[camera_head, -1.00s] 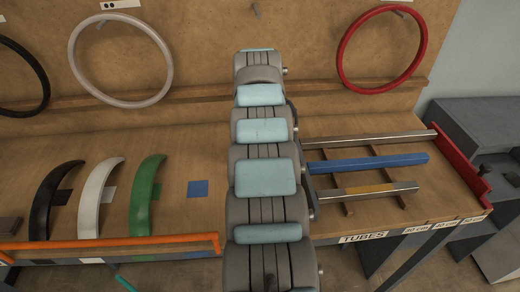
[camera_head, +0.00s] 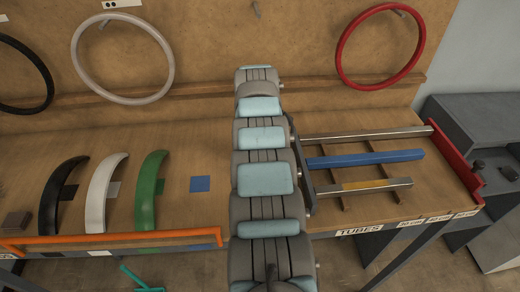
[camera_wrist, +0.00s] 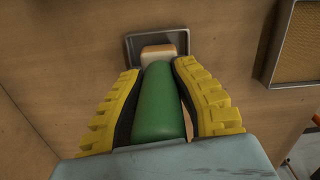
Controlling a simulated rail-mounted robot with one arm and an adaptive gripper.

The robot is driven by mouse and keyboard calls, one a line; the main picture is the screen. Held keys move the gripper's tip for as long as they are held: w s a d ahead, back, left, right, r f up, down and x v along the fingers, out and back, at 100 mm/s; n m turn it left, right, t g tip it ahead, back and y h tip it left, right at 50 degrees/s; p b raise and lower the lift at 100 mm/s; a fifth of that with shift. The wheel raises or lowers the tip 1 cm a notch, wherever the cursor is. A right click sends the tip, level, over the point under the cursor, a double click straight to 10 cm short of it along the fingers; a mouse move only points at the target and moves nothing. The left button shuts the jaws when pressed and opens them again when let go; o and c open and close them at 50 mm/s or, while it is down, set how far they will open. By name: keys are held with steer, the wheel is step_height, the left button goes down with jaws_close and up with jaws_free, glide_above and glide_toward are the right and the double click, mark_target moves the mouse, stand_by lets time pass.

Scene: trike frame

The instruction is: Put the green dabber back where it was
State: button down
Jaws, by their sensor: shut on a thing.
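The green dabber (camera_wrist: 160,108) has a smooth green handle and a pale cream block-shaped tip. In the wrist view my gripper (camera_wrist: 157,70) has its yellow ribbed fingers shut on the handle from both sides. The tip points away from my wrist and lies over a small grey-rimmed dark tray (camera_wrist: 133,44) in that view. I cannot tell whether the tip touches the tray. In the head view my arm hides the gripper, and I do not see the dabber there.
A larger grey-rimmed tray (camera_wrist: 282,42) with a brown inside lies to the right in the wrist view. In the head view a bench holds black, white and green fenders (camera_head: 147,192), a blue square (camera_head: 200,184) and tubes (camera_head: 365,160). An orange bar (camera_head: 120,238) runs along its front.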

steer(key=shift+f, duration=0.1)
steer(key=shift+f, duration=0.15)
steer(key=c, duration=1)
jaws_free()
steer(key=shift+r, duration=0.65)
steer(key=r+p, duration=0.1)
steer(key=r, duration=0.2)
steer(key=r+p, duration=0.2)
steer(key=r, duration=0.2)
steer(key=r+p, duration=0.2)
steer(key=r, duration=0.2)
steer(key=shift+s+a+r, duration=0.1)
steer(key=shift+a, duration=0.15)
